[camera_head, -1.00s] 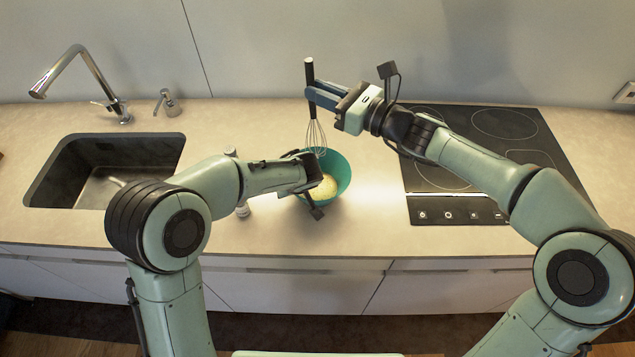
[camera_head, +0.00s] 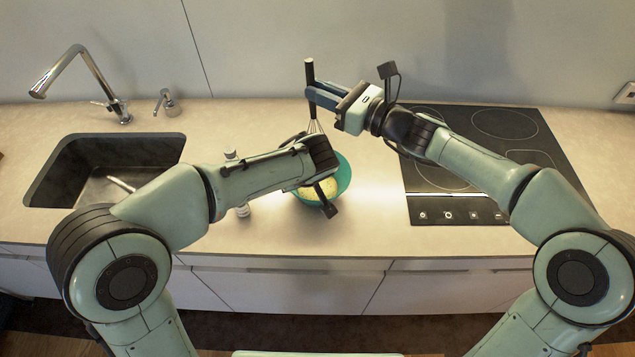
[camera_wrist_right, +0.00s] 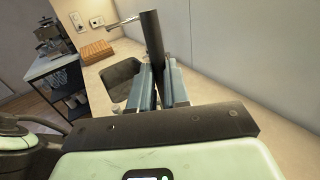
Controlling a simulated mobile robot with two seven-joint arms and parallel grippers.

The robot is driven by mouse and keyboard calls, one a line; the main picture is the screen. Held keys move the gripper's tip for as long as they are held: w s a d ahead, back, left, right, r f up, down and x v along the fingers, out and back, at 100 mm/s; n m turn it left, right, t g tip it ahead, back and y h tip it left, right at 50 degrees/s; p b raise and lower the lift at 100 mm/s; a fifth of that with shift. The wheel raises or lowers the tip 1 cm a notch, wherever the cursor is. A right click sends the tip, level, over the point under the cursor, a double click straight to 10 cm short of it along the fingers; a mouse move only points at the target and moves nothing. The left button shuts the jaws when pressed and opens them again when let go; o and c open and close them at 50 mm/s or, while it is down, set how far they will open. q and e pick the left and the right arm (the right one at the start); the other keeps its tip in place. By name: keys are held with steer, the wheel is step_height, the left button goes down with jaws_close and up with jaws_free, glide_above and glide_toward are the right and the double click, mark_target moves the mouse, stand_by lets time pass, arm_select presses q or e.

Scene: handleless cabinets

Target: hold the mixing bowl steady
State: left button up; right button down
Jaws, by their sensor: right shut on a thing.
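The teal mixing bowl (camera_head: 343,176) stands on the counter in the head view, with a pale yellow mixture (camera_head: 318,190) in it. My left gripper reaches over the bowl from the left; its wrist covers the bowl's left and upper part. Its fingers are hidden, so I cannot tell whether it touches the rim. My right gripper (camera_head: 325,92) is shut on the black handle of the whisk (camera_head: 310,75), held upright above the bowl's back. The whisk's wires are largely hidden behind my left arm. The handle also shows between the fingers in the right wrist view (camera_wrist_right: 152,40).
A sink (camera_head: 100,170) with a faucet (camera_head: 85,75) is at the left, a black cooktop (camera_head: 480,150) at the right. A small shaker (camera_head: 242,210) stands close left of the bowl, partly behind my left arm. The counter (camera_head: 370,235) in front is clear.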

mark_target(314, 72)
steer(key=shift+r, duration=2.05)
